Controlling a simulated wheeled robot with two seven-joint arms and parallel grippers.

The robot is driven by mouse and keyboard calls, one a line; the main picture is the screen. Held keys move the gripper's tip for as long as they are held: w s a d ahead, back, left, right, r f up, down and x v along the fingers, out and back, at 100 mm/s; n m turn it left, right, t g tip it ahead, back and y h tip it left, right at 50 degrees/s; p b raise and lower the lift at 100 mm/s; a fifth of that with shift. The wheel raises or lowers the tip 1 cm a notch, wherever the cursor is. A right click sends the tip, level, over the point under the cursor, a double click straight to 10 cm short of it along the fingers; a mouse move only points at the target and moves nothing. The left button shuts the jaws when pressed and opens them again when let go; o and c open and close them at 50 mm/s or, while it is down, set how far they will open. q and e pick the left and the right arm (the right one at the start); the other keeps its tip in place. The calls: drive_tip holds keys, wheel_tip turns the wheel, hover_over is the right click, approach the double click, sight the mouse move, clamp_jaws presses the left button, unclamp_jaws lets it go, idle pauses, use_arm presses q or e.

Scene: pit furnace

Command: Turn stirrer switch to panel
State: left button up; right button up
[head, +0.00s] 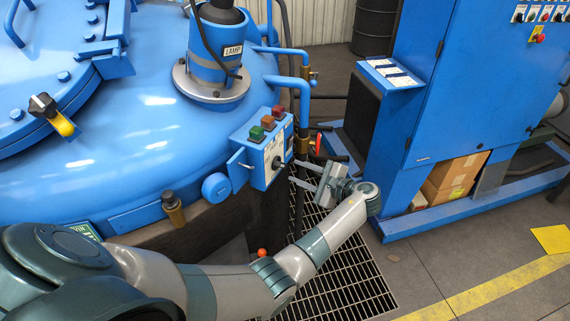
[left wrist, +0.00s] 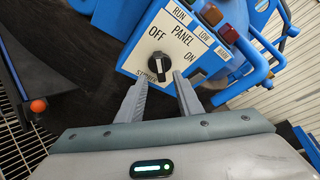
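The stirrer switch is a black rotary knob with a pale mark (left wrist: 159,65) on a white plate lettered OFF, PANEL and ON. The knob looks roughly upright in the left wrist view; which label it points to I cannot tell. The switch also shows small on the blue control box in the head view (head: 277,163). My left gripper (head: 303,177) is open and empty, its fingers reaching toward the plate from the right. In the left wrist view, its fingertips (left wrist: 160,76) lie on either side of the knob's lower part; contact is unclear. My right gripper is out of view.
Green, red and orange indicators (head: 267,122) sit atop the control box (head: 241,160). Blue pipes (head: 304,95) rise behind it beside the furnace lid (head: 140,110). A blue cabinet (head: 465,90) stands right. Floor grating (head: 345,275) lies below my left arm.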

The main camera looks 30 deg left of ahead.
sight(283, 166)
use_arm(q)
drive_tip(key=p+x, duration=0.1)
drive_tip(key=x, duration=0.5)
drive_tip(key=shift+a+f, duration=0.15)
drive_tip(key=shift+a, duration=0.2)
clamp_jaws()
